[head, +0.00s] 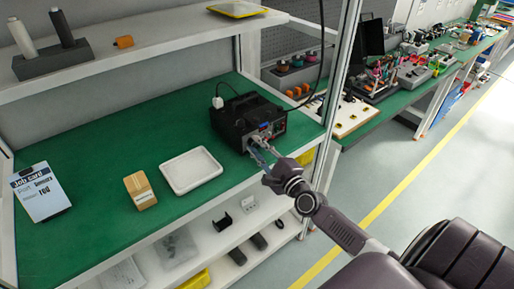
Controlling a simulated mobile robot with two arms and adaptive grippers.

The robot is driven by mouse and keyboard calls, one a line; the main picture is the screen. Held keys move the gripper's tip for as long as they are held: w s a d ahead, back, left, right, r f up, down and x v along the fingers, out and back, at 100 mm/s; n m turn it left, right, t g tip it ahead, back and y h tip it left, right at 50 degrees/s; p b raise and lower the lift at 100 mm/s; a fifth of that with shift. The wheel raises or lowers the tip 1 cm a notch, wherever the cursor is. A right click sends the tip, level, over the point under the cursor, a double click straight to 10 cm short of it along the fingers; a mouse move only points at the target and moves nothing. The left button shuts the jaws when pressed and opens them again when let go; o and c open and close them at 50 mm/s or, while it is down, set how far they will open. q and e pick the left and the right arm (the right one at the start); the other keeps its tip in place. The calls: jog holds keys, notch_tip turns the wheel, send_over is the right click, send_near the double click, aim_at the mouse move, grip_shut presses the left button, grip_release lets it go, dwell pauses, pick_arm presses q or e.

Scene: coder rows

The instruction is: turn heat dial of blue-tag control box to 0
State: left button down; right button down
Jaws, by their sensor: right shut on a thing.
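The black control box (232,118) stands at the right end of the green bench, its front panel turned toward my right arm. A small blue tag (264,126) shows on the upper part of that panel. My right gripper (258,147) is at the lower part of the panel, its fingers shut on the heat dial. The fingers cover the dial, so its pointer and setting cannot be read. My left gripper is not in view.
A metal post (341,80) stands just right of the box. A shelf (140,42) runs above.

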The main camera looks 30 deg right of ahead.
jog(key=n+b, duration=0.1)
jog(key=n, duration=0.2)
jog(key=shift+f+n, duration=0.15)
jog(key=shift+n, duration=0.15)
jog(key=n, duration=0.3)
jog(key=shift+n+b, duration=0.3)
jog(key=shift+n, duration=0.1)
jog(key=n, duration=0.2)
jog(key=shift+n+t+y, duration=0.3)
jog(key=shift+n, duration=0.1)
jog(key=n, duration=0.4)
jog(key=shift+d+f, duration=0.1)
jog(key=n+y, duration=0.1)
jog(key=n, duration=0.6)
jog(key=shift+d+n+p, duration=0.1)
jog(key=shift+n+p, duration=0.25)
jog(key=shift+n, duration=0.05)
jog(key=n+y, duration=0.1)
jog(key=n, duration=0.3)
jog(key=shift+p, duration=0.35)
jog(key=shift+d+n+p, duration=0.1)
jog(key=shift+n+p, duration=0.2)
jog(key=shift+n, duration=1.7)
